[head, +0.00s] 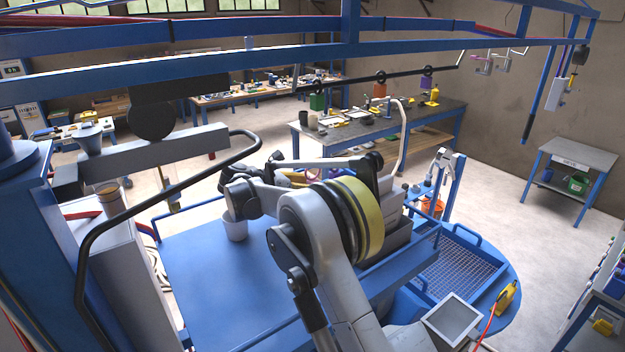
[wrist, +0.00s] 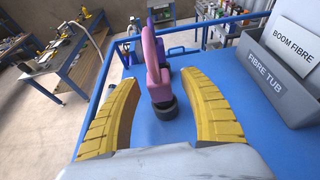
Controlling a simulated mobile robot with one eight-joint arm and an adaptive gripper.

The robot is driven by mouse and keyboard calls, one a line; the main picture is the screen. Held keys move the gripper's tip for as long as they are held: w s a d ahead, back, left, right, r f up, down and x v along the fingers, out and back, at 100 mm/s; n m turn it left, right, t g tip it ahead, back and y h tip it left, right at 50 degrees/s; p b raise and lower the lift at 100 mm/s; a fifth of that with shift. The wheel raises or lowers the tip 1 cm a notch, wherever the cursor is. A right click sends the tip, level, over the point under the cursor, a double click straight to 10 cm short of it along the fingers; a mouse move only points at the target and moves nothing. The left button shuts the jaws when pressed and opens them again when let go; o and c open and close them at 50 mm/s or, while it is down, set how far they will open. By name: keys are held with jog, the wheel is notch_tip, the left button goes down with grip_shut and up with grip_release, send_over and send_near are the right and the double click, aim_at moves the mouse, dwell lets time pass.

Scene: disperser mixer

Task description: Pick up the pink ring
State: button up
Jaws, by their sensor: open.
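In the wrist view, the pink ring (wrist: 153,62) stands upright, seen nearly edge-on, its lower end at a dark round foot on the blue deck (wrist: 215,150). Its top runs out near the upper edge of the picture. My gripper (wrist: 158,78) is open, with one yellow ridged finger on each side of the ring. Clear gaps show between the fingers and the ring, so it is not gripped. A purple piece (wrist: 162,44) shows just behind the ring. In the head view my own arm mostly hides this spot.
A grey fibre tub (wrist: 272,88) stands on the deck to the right. Blue rails (wrist: 100,90) edge the deck. A white bucket (head: 235,228) stands on the deck near my arm. A black bent bar (head: 165,190) and blue overhead beams (head: 200,60) cross the head view.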

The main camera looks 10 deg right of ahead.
jog(key=shift+d+f, duration=0.15)
jog(key=shift+d, duration=0.15)
jog(key=shift+w, duration=0.1)
jog(key=shift+a, duration=0.1)
jog(key=c, duration=0.6)
grip_shut()
